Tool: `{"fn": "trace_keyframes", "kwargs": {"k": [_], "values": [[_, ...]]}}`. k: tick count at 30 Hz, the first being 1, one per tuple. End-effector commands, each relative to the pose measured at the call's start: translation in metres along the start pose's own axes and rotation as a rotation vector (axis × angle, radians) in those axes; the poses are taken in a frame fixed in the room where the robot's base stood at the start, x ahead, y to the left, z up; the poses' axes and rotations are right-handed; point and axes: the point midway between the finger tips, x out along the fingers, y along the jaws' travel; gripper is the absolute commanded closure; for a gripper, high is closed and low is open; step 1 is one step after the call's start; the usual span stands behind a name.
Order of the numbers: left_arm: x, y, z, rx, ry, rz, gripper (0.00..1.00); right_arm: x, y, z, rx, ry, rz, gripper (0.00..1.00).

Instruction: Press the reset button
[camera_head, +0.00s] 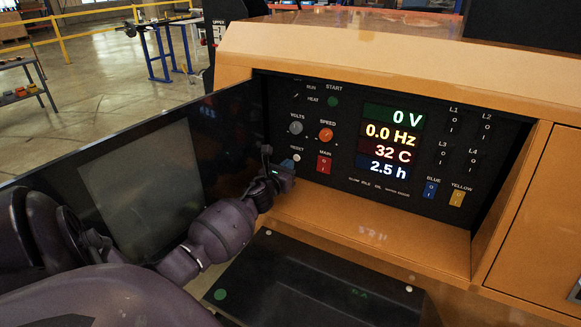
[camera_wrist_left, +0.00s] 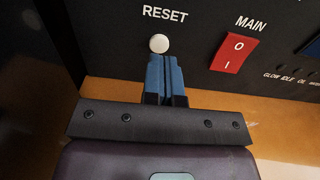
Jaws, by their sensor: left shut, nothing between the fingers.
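The reset button is a small round white knob (camera_wrist_left: 159,43) under the RESET label on the black control panel (camera_head: 345,110). It also shows in the head view (camera_head: 297,158), just beside my fingertips. My left gripper (camera_head: 288,164) reaches in from the left at the panel's lower left. In the left wrist view its blue fingers (camera_wrist_left: 166,62) are shut together and empty, with their tips just below the button. I cannot tell whether the tips touch the button or the panel. My right gripper is not in view.
A red MAIN switch (camera_head: 324,164) sits just right of the reset button. An orange speed knob (camera_head: 326,134) and a grey volts knob (camera_head: 296,127) are above. The orange housing's ledge (camera_head: 370,227) lies below the panel. An open black door (camera_head: 120,170) stands to the left.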

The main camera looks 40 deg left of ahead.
Motion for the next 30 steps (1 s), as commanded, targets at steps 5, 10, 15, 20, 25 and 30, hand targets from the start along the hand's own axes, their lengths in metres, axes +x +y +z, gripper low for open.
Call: {"fn": "trace_keyframes", "kwargs": {"k": [5, 10, 15, 20, 25, 30], "values": [[-0.036, 0.0, 0.0, 0.001, 0.001, -0.001, 1.0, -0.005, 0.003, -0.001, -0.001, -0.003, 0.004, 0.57], [-0.065, -0.001, -0.001, -0.001, 0.003, -0.001, 1.0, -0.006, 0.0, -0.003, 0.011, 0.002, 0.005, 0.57], [-0.087, -0.001, -0.001, 0.0, 0.003, -0.001, 1.0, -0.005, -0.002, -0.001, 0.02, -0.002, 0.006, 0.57], [-0.098, -0.001, -0.002, 0.0, 0.003, -0.001, 1.0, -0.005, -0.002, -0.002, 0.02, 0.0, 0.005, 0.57], [-0.101, -0.001, -0.002, 0.0, 0.003, -0.001, 1.0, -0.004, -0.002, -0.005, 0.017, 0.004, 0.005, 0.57], [-0.1, -0.001, -0.002, 0.0, 0.003, -0.001, 1.0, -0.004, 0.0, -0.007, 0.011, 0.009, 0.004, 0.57]]}}
